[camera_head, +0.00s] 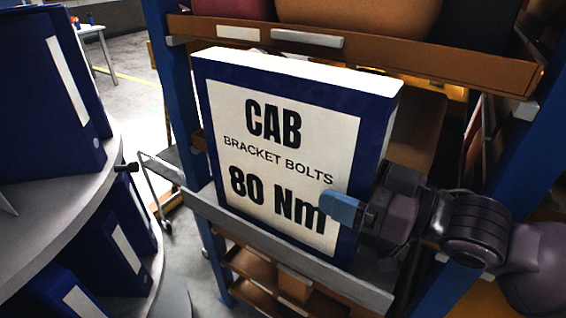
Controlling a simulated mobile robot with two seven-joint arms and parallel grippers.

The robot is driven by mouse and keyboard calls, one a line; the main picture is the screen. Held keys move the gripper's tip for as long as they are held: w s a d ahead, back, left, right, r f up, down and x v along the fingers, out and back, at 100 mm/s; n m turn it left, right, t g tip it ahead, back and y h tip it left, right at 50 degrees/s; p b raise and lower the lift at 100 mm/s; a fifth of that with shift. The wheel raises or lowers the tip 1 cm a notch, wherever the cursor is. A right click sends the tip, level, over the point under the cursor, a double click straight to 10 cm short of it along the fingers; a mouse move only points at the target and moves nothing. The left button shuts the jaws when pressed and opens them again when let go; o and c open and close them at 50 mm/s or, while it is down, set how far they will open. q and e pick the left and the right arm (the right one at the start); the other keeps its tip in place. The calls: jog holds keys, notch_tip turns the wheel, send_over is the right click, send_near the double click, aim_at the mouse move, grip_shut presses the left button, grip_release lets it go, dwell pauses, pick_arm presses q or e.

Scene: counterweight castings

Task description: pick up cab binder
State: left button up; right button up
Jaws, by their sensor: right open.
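The cab binder (285,150) is dark blue with a large white label reading "CAB BRACKET BOLTS 80 Nm". It stands upright, slightly tilted in the picture, on a grey shelf ledge (260,242) in the middle of the view. My right gripper (346,208) comes in from the right at the binder's lower right edge. One blue fingertip shows in front of the label and covers the end of "Nm". The other finger is hidden, so I cannot tell whether it is behind the binder. The gripper is open. My left gripper is not in view.
A round grey rack (75,190) with several blue binders stands at the left. A brown shelf (370,58) with large rounded objects hangs above the cab binder. Blue posts (178,85) flank the shelving. Open floor (130,80) shows at the upper left.

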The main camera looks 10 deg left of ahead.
jog(key=c, duration=1.5)
jog(key=shift+r, duration=0.1)
